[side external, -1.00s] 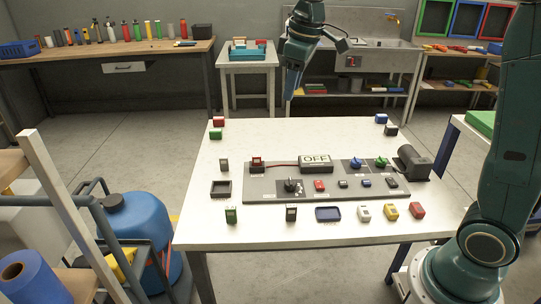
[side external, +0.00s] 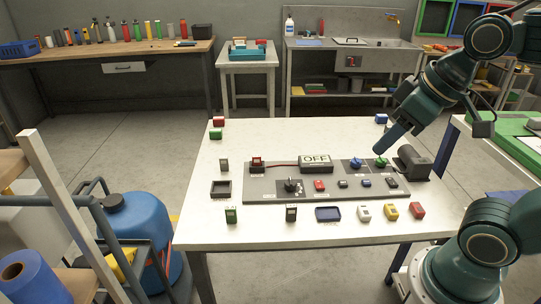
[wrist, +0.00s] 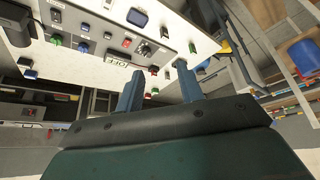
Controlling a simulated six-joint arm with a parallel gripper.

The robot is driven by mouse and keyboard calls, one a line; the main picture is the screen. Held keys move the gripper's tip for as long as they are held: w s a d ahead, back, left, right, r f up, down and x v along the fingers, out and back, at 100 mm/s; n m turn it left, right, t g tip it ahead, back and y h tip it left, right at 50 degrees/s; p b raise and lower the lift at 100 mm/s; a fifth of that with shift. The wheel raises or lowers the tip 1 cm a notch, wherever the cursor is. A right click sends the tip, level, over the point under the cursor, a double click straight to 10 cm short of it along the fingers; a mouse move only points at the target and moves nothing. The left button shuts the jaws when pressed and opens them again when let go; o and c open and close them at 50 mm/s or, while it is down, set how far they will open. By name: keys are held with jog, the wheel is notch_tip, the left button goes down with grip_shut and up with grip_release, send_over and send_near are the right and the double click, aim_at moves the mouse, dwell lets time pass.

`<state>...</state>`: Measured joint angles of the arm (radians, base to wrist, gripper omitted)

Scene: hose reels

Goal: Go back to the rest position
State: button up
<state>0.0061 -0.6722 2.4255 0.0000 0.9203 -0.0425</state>
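My gripper (side external: 380,150) is at the right in the side external view, with its blue fingers angled down and left. Its tips appear just above the green knob (side external: 380,162) there, but I cannot tell the real gap. In the wrist view my gripper (wrist: 158,70) has its two fingers apart, with nothing between them. The white table (side external: 225,175) carries a grey control panel (side external: 330,187) with an "OFF" display (side external: 315,160), which also shows in the wrist view (wrist: 117,60).
A dark cylindrical motor (side external: 414,161) stands at the panel's right end. Several small coloured blocks and a black tray (side external: 221,189) lie around the panel. A blue drum (side external: 143,235) stands at left. The space above the table's left half is clear.

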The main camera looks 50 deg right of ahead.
jog(key=shift+s+f, duration=0.7)
jog(key=shift+s, duration=0.3)
